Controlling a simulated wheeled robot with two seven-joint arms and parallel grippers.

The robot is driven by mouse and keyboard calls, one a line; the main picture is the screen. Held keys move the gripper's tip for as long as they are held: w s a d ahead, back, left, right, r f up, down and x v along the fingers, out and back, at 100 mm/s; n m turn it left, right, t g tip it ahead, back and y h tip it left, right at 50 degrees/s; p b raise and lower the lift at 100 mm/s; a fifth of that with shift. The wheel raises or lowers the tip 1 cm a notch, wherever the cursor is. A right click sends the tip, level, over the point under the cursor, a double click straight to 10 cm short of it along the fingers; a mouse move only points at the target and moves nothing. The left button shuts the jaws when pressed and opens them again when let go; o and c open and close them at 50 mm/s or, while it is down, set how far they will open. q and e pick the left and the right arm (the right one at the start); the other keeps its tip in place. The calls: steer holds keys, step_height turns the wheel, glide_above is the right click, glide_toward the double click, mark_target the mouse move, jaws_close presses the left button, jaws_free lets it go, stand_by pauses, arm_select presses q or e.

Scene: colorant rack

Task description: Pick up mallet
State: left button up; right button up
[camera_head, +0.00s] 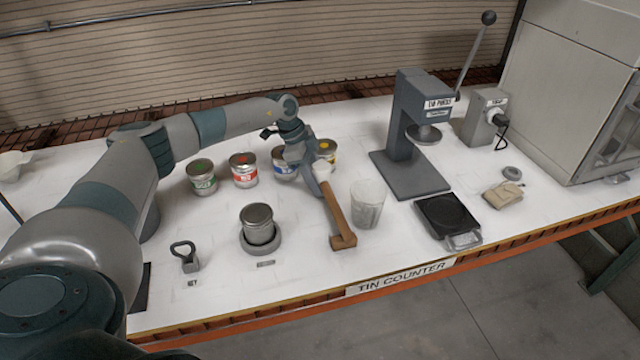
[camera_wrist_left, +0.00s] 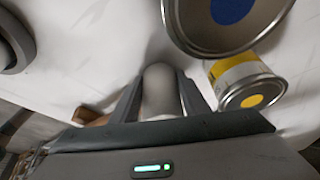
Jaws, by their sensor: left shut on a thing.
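The mallet (camera_head: 336,213) has a brown wooden shaft with a blocky brown end toward the front of the counter and a pale rounded end at the back. My left gripper (camera_head: 319,175) is shut on the pale end, beside the painted tins. In the left wrist view, the pale rounded part (camera_wrist_left: 160,90) sits between the two fingers of the left gripper (camera_wrist_left: 158,95), and a bit of brown shows at the left. I cannot tell whether the mallet touches the counter. My right gripper is not in view.
A clear cup (camera_head: 367,204) stands close right of the mallet. Tins with green (camera_head: 201,177), red (camera_head: 243,170), blue and yellow (camera_head: 327,150) marks stand behind. A tin on a round base (camera_head: 260,226), a key-like tool (camera_head: 185,257), a lever press (camera_head: 408,140) and a scale (camera_head: 447,217) surround it.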

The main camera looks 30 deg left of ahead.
mark_target(323, 166)
arm_select(q)
step_height(323, 166, up, 9)
steer(key=b, duration=0.3)
steer(key=shift+r, duration=0.45)
